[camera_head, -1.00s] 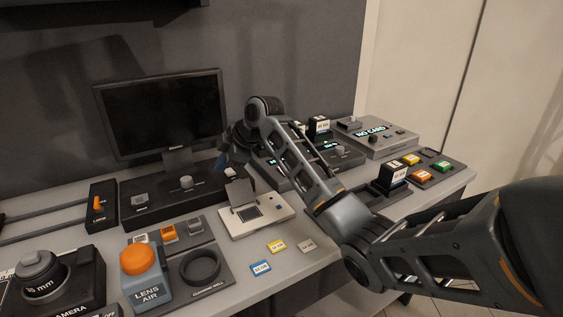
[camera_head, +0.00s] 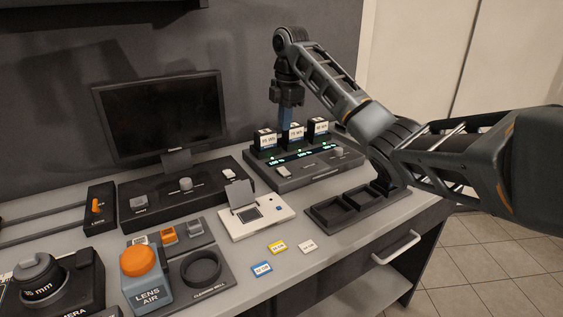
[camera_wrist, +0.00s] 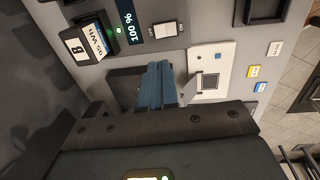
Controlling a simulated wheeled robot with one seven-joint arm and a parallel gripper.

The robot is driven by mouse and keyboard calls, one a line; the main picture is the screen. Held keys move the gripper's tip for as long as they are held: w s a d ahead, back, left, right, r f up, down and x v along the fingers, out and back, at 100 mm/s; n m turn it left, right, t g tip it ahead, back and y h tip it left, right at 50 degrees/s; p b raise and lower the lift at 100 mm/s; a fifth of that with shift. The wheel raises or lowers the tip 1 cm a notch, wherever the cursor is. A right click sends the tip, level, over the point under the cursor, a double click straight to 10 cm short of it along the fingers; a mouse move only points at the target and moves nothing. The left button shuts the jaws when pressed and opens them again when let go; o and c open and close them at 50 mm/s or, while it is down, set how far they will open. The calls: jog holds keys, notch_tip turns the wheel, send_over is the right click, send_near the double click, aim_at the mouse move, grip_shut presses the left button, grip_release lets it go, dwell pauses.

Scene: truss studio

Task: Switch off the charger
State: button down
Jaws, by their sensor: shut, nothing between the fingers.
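The charger (camera_head: 290,178) is a dark box at the back of the bench, right of the monitor. Three black batteries with white labels stand in it, the left one (camera_head: 265,141), middle one (camera_head: 293,133) and right one (camera_head: 318,128). Its displays glow green; one reads 100 % in the wrist view. A white rocker switch (camera_wrist: 167,29) with OFF and ON labels sits on the charger; I cannot tell its position. My gripper (camera_head: 287,130) points down above the charger, with its blue fingers shut and empty.
A grey knob (camera_head: 337,152) is on the charger's right end. A dark tray with empty bays (camera_head: 334,228) lies in front. A pale card reader (camera_head: 252,228) with a raised lid and several small cards are on the bench left of it. The monitor (camera_head: 160,115) stands behind.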

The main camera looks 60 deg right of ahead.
send_near(282, 169)
jog(key=f, duration=0.3)
jog(key=f+b, duration=0.1)
jog(key=f, duration=0.1)
jog(key=shift+w+d+f, duration=0.15)
jog(key=shift+w, duration=0.2)
jog(key=shift+w+f, duration=0.15)
jog(key=shift+f, duration=0.6)
jog(key=shift+w+f, duration=0.1)
jog(key=shift+f, duration=0.15)
jog(key=shift+d, duration=0.1)
jog(key=shift+s+p, duration=0.25)
jog(key=shift+p, duration=0.2)
jog(key=shift+s+a+r+p, duration=0.15)
jog(key=shift+s+a+p, duration=0.35)
jog(key=shift+p, duration=0.3)
jog(key=shift+r, duration=0.15)
